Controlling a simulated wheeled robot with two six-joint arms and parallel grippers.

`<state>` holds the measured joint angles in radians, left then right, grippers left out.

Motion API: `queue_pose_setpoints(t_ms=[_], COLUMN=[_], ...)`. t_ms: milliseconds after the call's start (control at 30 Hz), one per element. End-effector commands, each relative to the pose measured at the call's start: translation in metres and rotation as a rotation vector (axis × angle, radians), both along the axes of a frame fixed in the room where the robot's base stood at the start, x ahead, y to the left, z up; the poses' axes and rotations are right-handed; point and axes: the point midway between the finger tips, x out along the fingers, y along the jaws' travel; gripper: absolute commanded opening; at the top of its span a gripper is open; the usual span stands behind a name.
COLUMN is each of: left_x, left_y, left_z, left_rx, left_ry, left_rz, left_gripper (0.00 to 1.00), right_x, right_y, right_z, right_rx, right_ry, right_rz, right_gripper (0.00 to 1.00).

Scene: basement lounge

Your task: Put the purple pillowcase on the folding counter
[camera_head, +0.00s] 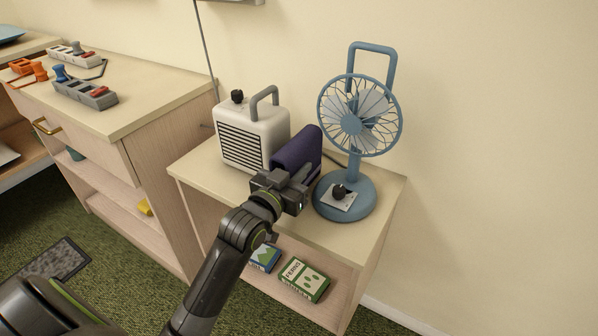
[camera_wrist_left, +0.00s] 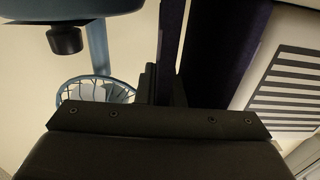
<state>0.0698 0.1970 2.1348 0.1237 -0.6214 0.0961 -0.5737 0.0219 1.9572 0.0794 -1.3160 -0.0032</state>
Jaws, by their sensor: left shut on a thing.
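The purple pillowcase (camera_head: 298,148) is a dark folded cloth on the small wooden cabinet, between the white heater and the blue fan. My left gripper (camera_head: 296,178) is at its near side, shut on it. In the left wrist view the pillowcase (camera_wrist_left: 228,45) runs as a dark band up from the gripper (camera_wrist_left: 165,85); the fingertips are hard to make out there. I cannot tell whether the cloth still touches the cabinet top. The head view shows no surface clearly recognisable as the folding counter. My right gripper is not in view.
The white heater (camera_head: 243,138) stands close left of the pillowcase, the blue fan (camera_head: 343,195) close right. The small cabinet (camera_head: 205,168) has boxes (camera_head: 303,279) on its lower shelf. A longer wooden counter (camera_head: 140,88) at left holds power strips (camera_head: 84,92); its front right top is clear.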

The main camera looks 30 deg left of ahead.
Motion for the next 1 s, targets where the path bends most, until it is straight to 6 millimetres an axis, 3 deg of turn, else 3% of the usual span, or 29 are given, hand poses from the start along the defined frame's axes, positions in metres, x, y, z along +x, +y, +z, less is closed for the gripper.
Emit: queue_pose_setpoints(t_ms=[300, 333, 500, 833, 1000], left_x=[0.000, 0.000, 0.000, -0.001, -0.022], left_y=[0.000, 0.000, 0.000, 0.000, 0.002], left_z=[-0.003, -0.003, -0.002, 0.001, 0.000], left_rx=[0.000, 0.000, 0.000, 0.000, 0.000], left_ry=[0.000, 0.000, 0.000, 0.000, 0.003], left_rz=[0.000, 0.000, 0.000, 0.000, 0.001], left_gripper=[0.00, 0.11, 0.30, 0.30, 0.30], right_x=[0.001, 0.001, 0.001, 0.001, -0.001], right_y=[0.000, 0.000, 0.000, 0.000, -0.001], right_z=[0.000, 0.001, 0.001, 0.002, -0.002], right_rx=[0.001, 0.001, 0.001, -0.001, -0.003], right_ry=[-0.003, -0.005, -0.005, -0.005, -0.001], right_rz=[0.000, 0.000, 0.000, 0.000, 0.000], right_gripper=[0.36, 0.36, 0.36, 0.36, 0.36])
